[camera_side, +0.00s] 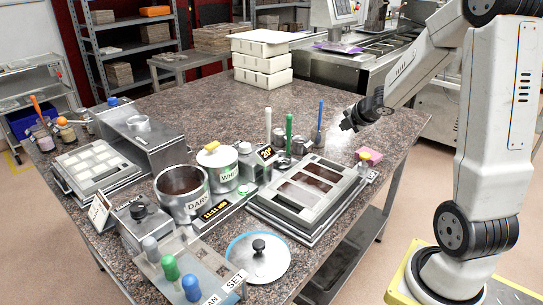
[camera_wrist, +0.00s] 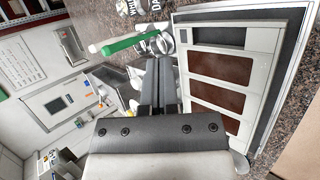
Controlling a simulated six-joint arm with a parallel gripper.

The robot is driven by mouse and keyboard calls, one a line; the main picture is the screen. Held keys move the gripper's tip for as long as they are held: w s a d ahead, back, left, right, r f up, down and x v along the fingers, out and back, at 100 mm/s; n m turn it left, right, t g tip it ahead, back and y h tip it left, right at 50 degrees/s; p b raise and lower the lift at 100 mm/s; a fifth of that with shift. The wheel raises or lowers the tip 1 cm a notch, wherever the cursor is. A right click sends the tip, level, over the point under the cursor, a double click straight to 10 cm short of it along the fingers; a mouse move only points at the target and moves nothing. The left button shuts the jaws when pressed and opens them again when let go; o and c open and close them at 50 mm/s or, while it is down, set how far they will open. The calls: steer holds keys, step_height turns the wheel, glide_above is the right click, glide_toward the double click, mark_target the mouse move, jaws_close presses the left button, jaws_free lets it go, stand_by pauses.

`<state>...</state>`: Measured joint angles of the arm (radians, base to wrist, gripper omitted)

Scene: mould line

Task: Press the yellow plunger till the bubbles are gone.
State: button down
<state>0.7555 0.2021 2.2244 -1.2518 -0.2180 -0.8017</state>
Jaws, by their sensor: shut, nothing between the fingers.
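A mould (camera_side: 305,190) with dark brown filled cavities lies on a flat plate at the table's right side; it also shows in the wrist view (camera_wrist: 215,65). Bubbles in the brown fill are too small to tell. A small pale-yellow-topped piece (camera_side: 371,174) stands at the mould plate's right corner; I cannot tell if it is the yellow plunger. A yellow knob (camera_side: 211,146) sits on the lid of the pot marked WHITE. My gripper (camera_side: 346,125) is shut and empty, in the air above the table behind the mould. Its fingers (camera_wrist: 158,85) show close together in the wrist view.
A pink and yellow block (camera_side: 369,156) lies right of the mould. Green (camera_side: 289,130), blue and white upright sticks stand behind it. A pot marked DARK (camera_side: 183,195), a round lid (camera_side: 258,257) and coloured knobs (camera_side: 169,268) crowd the front.

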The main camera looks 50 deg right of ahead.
mark_target(367, 156)
steer(key=s+d+n, duration=0.5)
steer(key=d+n, duration=0.1)
steer(key=d, duration=0.2)
steer(key=shift+r, duration=0.15)
steer(key=shift+s+f, duration=0.1)
steer(key=shift+f, duration=0.1)
steer(key=shift+f, duration=4.2)
